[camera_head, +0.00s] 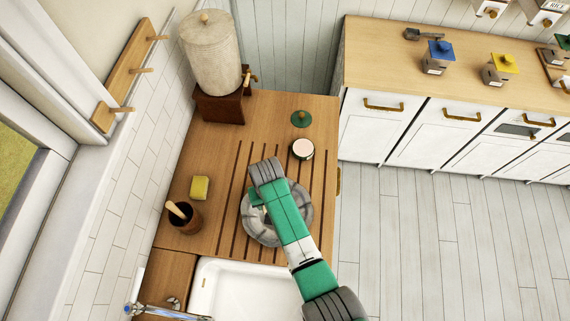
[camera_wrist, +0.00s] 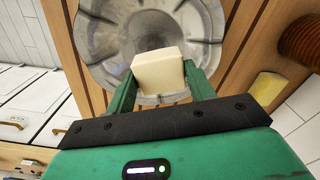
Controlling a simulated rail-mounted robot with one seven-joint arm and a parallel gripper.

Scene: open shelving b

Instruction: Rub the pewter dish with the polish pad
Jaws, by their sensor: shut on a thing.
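The pewter dish (camera_head: 254,229) is a round grey dish on the grooved wooden counter, partly hidden by my arm in the head view. In the wrist view the dish (camera_wrist: 110,45) fills the upper middle, with smeared, uneven grey patches. My gripper (camera_wrist: 160,85) is shut on a cream block, the polish pad (camera_wrist: 158,72), with one green finger on each side. The pad is over the near part of the dish. I cannot tell whether it touches the surface. In the head view my gripper (camera_head: 256,198) is over the dish and the pad is hidden.
A yellow sponge (camera_head: 199,188) and a brown pot (camera_head: 184,218) with a wooden handle stand left of the dish. An open tin (camera_head: 303,149) and green lid (camera_head: 301,118) lie behind. A white sink (camera_head: 235,287) is in front. A stone dispenser (camera_head: 211,60) stands at the back.

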